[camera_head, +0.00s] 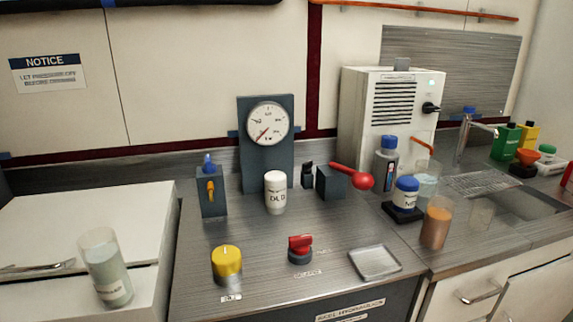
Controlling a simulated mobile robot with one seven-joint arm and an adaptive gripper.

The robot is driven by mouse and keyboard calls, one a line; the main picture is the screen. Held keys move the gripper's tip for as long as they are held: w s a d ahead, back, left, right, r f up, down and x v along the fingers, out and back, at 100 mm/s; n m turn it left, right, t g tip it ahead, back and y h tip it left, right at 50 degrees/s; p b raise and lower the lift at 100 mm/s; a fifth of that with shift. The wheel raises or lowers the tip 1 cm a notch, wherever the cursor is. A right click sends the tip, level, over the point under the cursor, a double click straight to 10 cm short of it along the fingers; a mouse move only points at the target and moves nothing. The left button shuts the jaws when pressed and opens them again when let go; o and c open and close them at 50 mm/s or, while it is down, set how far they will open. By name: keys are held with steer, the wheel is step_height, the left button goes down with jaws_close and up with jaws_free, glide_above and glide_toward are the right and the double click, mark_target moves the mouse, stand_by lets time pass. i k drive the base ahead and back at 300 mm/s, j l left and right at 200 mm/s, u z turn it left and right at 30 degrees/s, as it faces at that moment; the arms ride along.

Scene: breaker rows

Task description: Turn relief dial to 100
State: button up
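A yellow round dial (227,262) stands on a metallic base on the steel counter, with a pale mark on its top and a small label (231,298) in front that is too small to read surely. It is likely the relief dial; no number 100 can be made out on it. A red knob (300,244) on a dark round base stands to its right. A round pressure gauge (267,122) on a dark upright panel has a red needle pointing to the lower left. My gripper is not in view.
Behind the dials stand a blue-topped valve block (211,197), a white labelled jar (276,194) and a red ball-ended lever (350,174). A small tray (375,263) lies to the right. A glass beaker (106,270) is at left. Counter around the yellow dial is clear.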

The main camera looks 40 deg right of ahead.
mark_target(307, 166)
steer(key=j+z, duration=0.25)
steer(key=j, duration=0.2)
steer(key=j+z, duration=0.3)
steer(key=j, duration=0.2)
steer(key=z, duration=1.35)
steer(key=i, duration=1)
